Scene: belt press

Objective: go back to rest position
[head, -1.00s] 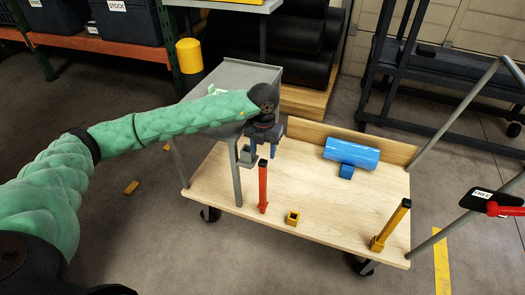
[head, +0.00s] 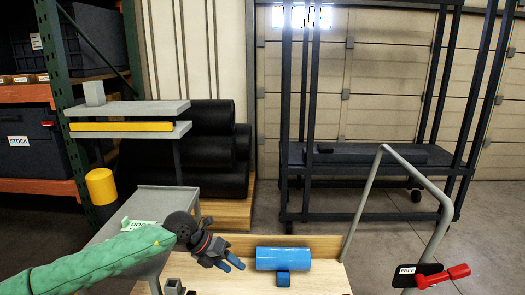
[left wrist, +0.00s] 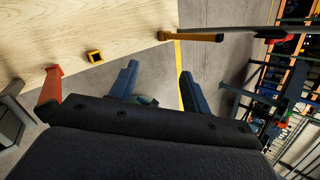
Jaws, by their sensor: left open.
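My left gripper (head: 233,265) is in the lower middle of the head view, above the wooden cart deck (head: 190,267). Its two blue fingers also show in the left wrist view (left wrist: 158,88), spread apart with nothing between them. My right gripper does not show in either view.
In the head view a grey cart handle (head: 400,155) and a red-handled black part (head: 432,276) stand right. A dark rack (head: 365,155) is behind.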

